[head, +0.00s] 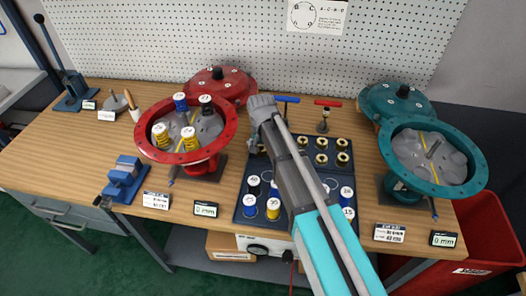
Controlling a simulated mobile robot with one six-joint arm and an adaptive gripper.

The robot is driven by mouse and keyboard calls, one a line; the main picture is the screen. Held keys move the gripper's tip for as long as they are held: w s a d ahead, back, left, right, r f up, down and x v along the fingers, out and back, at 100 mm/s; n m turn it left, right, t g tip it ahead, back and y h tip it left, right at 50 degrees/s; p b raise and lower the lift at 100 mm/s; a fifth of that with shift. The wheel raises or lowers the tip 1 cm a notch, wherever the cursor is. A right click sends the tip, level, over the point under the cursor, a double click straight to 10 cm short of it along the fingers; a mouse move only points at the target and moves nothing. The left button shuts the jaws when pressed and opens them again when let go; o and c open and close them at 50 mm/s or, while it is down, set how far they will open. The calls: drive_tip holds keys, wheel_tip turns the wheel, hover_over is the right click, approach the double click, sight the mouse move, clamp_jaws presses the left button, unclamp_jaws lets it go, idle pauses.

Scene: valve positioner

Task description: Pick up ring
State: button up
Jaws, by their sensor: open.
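Several small brass ring-like parts with dark centres, such as this ring (321,159), sit in the upper right of a dark blue tray (238,211) in the head view. My gripper (256,143) is at the far end of my arm, above the tray's upper left part and left of the visible rings. It is open; its fingertips are small and hard to make out. I see nothing held in it. My arm covers the middle of the tray and any parts beneath it.
A red valve housing (225,143) with yellow and blue springs stands left; a teal housing (384,150) stands right. Blue-handled (286,100) and red-handled (328,103) tools stand behind. A blue vise (124,178) is at the left.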

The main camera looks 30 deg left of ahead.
clamp_jaws()
idle(0.4)
drive_tip(key=shift+r, duration=0.1)
wheel_tip(320, 180, up, 10)
drive_tip(key=p, duration=1)
idle(0.9)
wheel_tip(320, 180, up, 14)
drive_tip(key=s+a+p, duration=0.2)
drive_tip(key=p, duration=1.2)
drive_tip(key=s+a+r+p, duration=0.1)
drive_tip(key=s+a+p, duration=0.1)
drive_tip(key=s+a, duration=0.2)
drive_tip(key=s+a+r+p, duration=0.1)
drive_tip(key=s+a+r, duration=0.1)
drive_tip(key=s+a, duration=0.2)
drive_tip(key=s+a+r+p, duration=0.2)
drive_tip(key=s+a, duration=0.2)
drive_tip(key=a, duration=0.3)
drive_tip(key=shift+s+r+p, duration=0.25)
drive_tip(key=shift+p, duration=0.1)
